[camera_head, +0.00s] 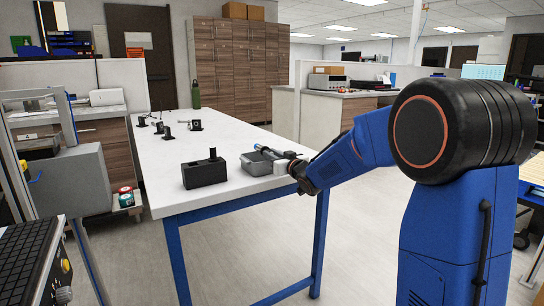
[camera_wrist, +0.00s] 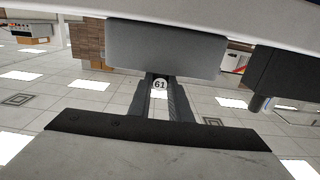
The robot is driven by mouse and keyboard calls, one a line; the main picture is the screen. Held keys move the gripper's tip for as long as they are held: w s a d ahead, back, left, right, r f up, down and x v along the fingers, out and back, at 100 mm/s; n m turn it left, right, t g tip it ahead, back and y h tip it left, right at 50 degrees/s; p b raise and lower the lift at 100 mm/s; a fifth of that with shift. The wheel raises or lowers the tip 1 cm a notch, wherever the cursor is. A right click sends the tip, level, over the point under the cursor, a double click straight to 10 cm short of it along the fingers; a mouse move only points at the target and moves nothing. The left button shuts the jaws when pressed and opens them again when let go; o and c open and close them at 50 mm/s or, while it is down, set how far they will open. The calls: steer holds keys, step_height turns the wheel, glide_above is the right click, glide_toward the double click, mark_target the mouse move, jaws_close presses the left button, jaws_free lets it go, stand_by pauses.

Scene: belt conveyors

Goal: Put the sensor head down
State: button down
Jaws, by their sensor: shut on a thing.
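My gripper (camera_head: 264,151) reaches in low from the right over the white table, at the grey box. The grey box (camera_head: 258,165) also shows in the wrist view (camera_wrist: 165,50), close beyond the fingertips. Whether the held part touches it I cannot tell. In the head view the part is too small to make out.
A black block (camera_head: 204,174) with an upright post stands left of the grey box. Several small black parts (camera_head: 168,133) and a green bottle (camera_head: 196,95) stand farther back on the white table (camera_head: 150,165). The middle of the table is clear.

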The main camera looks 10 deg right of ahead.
steer(key=shift+f, duration=0.15)
steer(key=c, duration=1.6)
jaws_free()
steer(key=shift+c, duration=0.2)
